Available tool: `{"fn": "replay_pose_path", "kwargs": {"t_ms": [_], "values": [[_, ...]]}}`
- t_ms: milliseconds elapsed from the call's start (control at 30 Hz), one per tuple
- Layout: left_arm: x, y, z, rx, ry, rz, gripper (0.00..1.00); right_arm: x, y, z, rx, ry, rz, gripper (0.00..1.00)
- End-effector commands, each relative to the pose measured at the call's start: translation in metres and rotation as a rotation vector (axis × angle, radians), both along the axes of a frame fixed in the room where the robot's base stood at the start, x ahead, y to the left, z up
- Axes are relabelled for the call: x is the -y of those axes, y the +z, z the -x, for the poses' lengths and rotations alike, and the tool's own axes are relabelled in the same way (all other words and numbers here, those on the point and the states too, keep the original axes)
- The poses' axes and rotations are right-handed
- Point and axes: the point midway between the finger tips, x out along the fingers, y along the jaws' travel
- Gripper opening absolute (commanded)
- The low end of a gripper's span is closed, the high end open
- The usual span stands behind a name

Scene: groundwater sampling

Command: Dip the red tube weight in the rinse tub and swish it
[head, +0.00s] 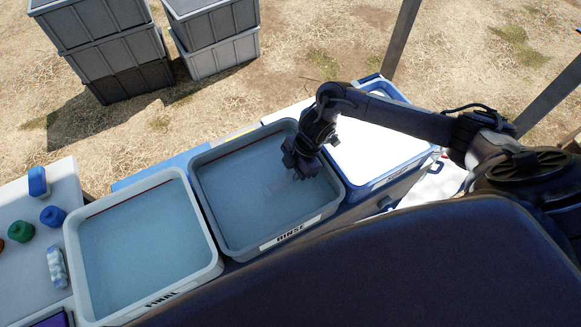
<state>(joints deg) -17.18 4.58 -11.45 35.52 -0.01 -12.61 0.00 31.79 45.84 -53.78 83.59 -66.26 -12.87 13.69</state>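The rinse tub (318,226) is a grey tub labelled RINSE, filled with bluish water, in the middle of the head view. My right gripper (298,164) is low over the tub's right half, pointing down towards the water. Its fingers are dark and small, so I cannot tell whether they are open or shut. A faint pinkish-red shape (277,186) shows in the water just left of and below the gripper; it may be the red tube weight. I cannot tell whether the gripper touches it. My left gripper is out of view.
The tub labelled FINAL (212,268), also holding water, stands directly left of the rinse tub. A blue-rimmed white cooler (425,152) is to the right. A table at far left holds a blue cap (53,216), a green cap (21,231) and a bottle (57,266). Stacked grey crates (222,55) stand behind.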

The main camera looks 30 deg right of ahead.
Motion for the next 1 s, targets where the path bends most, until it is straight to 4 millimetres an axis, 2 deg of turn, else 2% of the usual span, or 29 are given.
{"fn": "replay_pose_path", "kwargs": {"t_ms": [167,533,733,1000], "values": [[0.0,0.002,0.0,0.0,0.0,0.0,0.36,-0.008,0.001,0.0,0.0,0.001,-0.002,0.0],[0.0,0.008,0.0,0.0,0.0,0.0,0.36,-0.044,0.001,0.001,0.0,0.001,-0.002,0.0],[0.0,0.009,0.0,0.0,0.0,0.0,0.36,-0.05,0.002,0.001,0.001,0.0,0.0,0.0],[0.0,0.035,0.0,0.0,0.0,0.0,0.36,-0.05,0.029,0.001,0.001,0.0,-0.001,0.0]]}}
